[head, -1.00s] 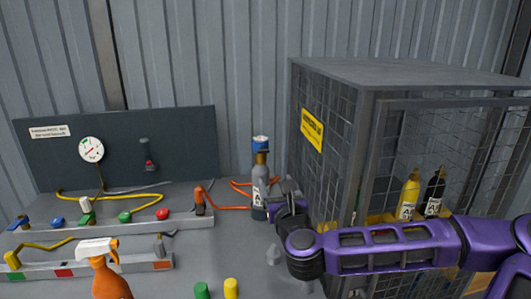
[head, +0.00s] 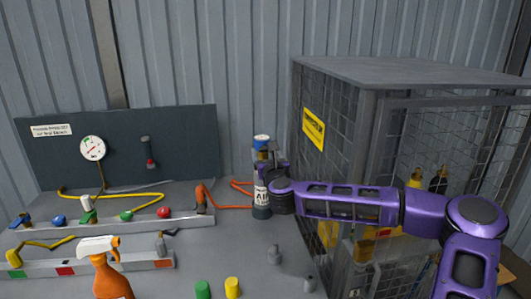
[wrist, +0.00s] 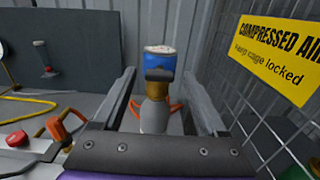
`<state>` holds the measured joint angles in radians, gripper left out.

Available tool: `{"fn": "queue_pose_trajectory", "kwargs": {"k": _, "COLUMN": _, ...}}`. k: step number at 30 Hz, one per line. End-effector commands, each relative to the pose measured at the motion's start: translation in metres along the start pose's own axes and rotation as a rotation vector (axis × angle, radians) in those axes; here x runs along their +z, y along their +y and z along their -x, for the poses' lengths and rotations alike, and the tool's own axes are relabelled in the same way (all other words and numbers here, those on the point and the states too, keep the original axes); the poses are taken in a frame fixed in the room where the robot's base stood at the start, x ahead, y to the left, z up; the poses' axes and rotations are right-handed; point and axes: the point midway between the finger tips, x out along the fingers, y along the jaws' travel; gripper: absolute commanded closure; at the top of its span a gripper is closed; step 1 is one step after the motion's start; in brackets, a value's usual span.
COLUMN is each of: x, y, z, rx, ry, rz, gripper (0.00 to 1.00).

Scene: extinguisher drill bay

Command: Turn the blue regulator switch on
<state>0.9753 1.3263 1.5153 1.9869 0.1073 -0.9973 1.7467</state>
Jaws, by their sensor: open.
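The blue regulator switch (head: 261,141) looks like a round blue knob with a pale top on a small grey gas cylinder (head: 261,211), which stands upright on the bench beside the cage. In the wrist view the blue knob (wrist: 160,64) is ahead, above a brass neck (wrist: 157,91). My gripper (wrist: 159,74) is open, with one finger on each side of the knob and neck; I see no contact. In the head view my gripper (head: 270,163) is at the cylinder's neck, just below the knob, and hides part of it.
A mesh cage (head: 337,130) with a yellow sign (head: 313,129) stands close at right. An orange hose (head: 228,206) runs left from the cylinder. A bench rail (head: 185,222) with coloured valves and an orange spray bottle (head: 110,278) are at left.

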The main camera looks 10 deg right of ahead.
Motion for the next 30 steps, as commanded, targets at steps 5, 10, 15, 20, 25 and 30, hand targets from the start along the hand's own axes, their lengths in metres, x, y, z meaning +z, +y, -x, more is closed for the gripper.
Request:
{"fn": "queue_pose_trajectory", "kwargs": {"k": 5, "x": 0.0000, "y": 0.0005, "z": -0.0065, "rx": 0.001, "ry": 0.000, "rz": 0.000, "gripper": 0.25}}
{"fn": "queue_pose_trajectory", "kwargs": {"k": 10, "x": 0.0000, "y": 0.0003, "z": -0.0066, "rx": 0.000, "ry": 0.000, "rz": 0.000, "gripper": 0.25}}
{"fn": "queue_pose_trajectory", "kwargs": {"k": 15, "x": 0.0000, "y": 0.0002, "z": -0.0065, "rx": 0.000, "ry": 0.000, "rz": 0.000, "gripper": 0.47}}
{"fn": "queue_pose_trajectory", "kwargs": {"k": 20, "x": 0.0000, "y": 0.0001, "z": -0.0064, "rx": 0.000, "ry": 0.000, "rz": 0.000, "gripper": 0.75}}
{"fn": "queue_pose_trajectory", "kwargs": {"k": 25, "x": 0.0000, "y": 0.0001, "z": -0.0063, "rx": 0.000, "ry": 0.000, "rz": 0.000, "gripper": 1.00}}
{"fn": "queue_pose_trajectory", "kwargs": {"k": 30, "x": 0.0001, "y": 0.0001, "z": -0.0063, "rx": 0.000, "ry": 0.000, "rz": 0.005, "gripper": 1.00}}
